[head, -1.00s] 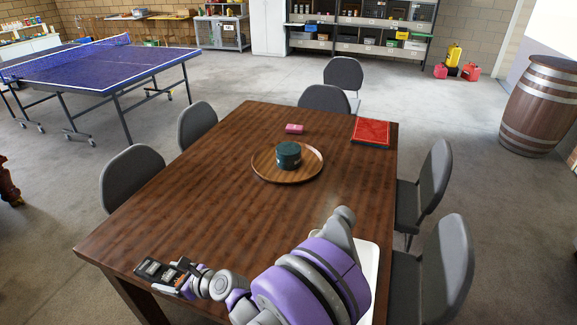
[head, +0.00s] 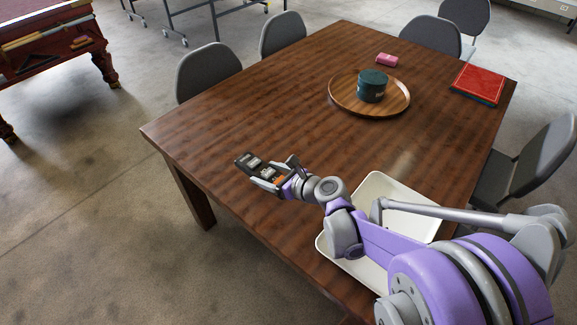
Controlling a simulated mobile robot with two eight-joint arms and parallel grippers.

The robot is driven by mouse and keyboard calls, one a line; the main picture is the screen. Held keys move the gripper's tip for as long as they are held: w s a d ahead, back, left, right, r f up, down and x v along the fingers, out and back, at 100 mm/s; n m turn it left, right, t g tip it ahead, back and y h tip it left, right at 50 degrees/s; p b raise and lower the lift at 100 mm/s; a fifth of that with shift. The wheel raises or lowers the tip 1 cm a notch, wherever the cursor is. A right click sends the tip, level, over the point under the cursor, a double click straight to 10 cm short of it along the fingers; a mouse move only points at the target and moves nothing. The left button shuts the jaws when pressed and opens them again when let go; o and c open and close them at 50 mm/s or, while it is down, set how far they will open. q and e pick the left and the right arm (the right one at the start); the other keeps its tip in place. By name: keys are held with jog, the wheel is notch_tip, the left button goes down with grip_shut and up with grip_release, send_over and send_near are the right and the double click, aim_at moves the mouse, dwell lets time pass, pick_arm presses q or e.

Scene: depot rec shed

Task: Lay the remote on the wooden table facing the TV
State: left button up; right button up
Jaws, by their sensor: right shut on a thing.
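The wooden table (head: 240,130) is long and dark brown and fills the middle of the head view. My right gripper (head: 273,181) is over the table's near left part, shut on a dark remote (head: 247,161). The remote has light and orange markings, and its far end sticks out past the fingers toward the upper left. I cannot tell whether the remote touches the table top or is held just above it. No TV shows in this view. My left gripper is not in view.
A white tray (head: 371,188) lies under my right arm. Farther back are a round wooden tray (head: 339,103) with a dark green tin (head: 372,85), a pink item (head: 387,60) and a red flat box (head: 479,82). Chairs (head: 208,72) line the table. The table's left part is clear.

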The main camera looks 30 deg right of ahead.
aim_at(270, 197)
notch_tip(270, 197, down, 8)
jog(key=shift+f+b, duration=0.25)
jog(key=shift+b, duration=0.8)
jog(key=shift+f, duration=0.2)
jog(key=o, duration=1.5)
jog(key=shift+r, duration=0.1)
jog(key=shift+s+d+r, duration=0.1)
jog(key=shift+r, duration=0.15)
jog(key=p+v, duration=0.1)
jog(key=v, duration=1)
jog(key=shift+s+d, duration=0.1)
jog(key=shift+s, duration=0.3)
